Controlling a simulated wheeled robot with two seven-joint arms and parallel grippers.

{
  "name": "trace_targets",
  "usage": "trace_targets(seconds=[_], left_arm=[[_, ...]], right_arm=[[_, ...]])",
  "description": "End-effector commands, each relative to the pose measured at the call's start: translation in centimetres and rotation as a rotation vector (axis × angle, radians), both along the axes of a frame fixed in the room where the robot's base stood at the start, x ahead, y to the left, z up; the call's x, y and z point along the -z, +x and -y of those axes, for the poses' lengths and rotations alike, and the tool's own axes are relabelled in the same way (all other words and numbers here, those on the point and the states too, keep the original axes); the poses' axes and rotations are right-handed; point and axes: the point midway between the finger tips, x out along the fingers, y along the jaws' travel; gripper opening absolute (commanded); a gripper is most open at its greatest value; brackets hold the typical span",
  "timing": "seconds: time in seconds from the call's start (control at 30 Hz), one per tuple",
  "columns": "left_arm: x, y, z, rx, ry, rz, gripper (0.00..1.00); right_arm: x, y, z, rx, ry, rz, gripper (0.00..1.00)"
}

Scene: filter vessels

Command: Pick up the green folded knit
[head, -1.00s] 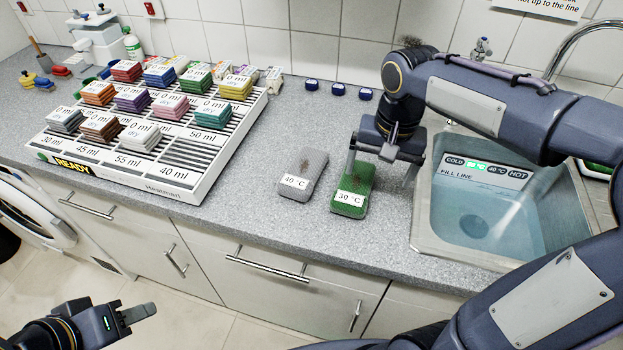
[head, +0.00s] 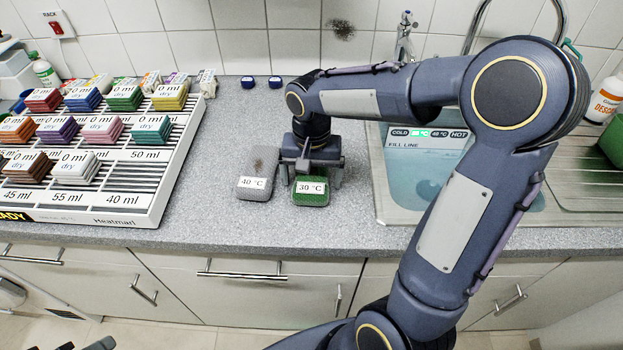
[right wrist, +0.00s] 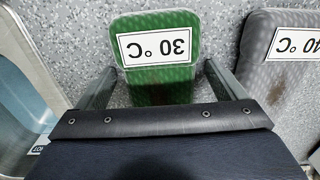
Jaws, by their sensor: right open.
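The green folded knit (head: 310,198) lies on the grey speckled counter with a white "30 °C" label on it. It also shows in the right wrist view (right wrist: 155,82), between the two fingers. My right gripper (head: 310,180) is open over the knit, one finger on each side, with gaps visible in the right wrist view (right wrist: 160,84). The gripper body hides the knit's far part in the head view. A sliver that looks like my left gripper (head: 101,343) shows at the bottom edge; its jaws cannot be made out.
A grey folded knit (head: 254,194) labelled "40 °C" lies just left of the green one. A water-filled sink (head: 381,205) is to the right. A white rack (head: 150,205) with several coloured folded stacks stands left. Two blue caps (head: 275,82) sit behind.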

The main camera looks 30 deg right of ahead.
Motion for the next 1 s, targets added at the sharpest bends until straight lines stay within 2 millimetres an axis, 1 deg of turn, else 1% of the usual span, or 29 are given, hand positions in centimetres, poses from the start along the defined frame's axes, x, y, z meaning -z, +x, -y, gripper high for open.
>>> trace_targets(seconds=[0.13,0.17,0.53,0.83,1.0], left_arm=[[0.0,0.0,0.0,0.0,0.0,0.0,0.41],[0.0,0.0,0.0,0.0,0.0,0.0,0.41],[0.0,0.0,0.0,0.0,0.0,0.0,0.41],[0.0,0.0,0.0,0.0,0.0,0.0,0.41],[-0.2,0.0,0.0,0.0,0.0,0.0,0.41]], right_arm=[[0.0,0.0,0.0,0.0,0.0,0.0,0.91],[0.0,0.0,0.0,0.0,0.0,0.0,0.9],[-0.1,0.0,0.0,0.0,0.0,0.0,0.41],[-0.3,0.0,0.0,0.0,-0.001,0.001,0.41],[-1.8,0.1,0.0,-0.001,-0.001,0.004,0.41]])
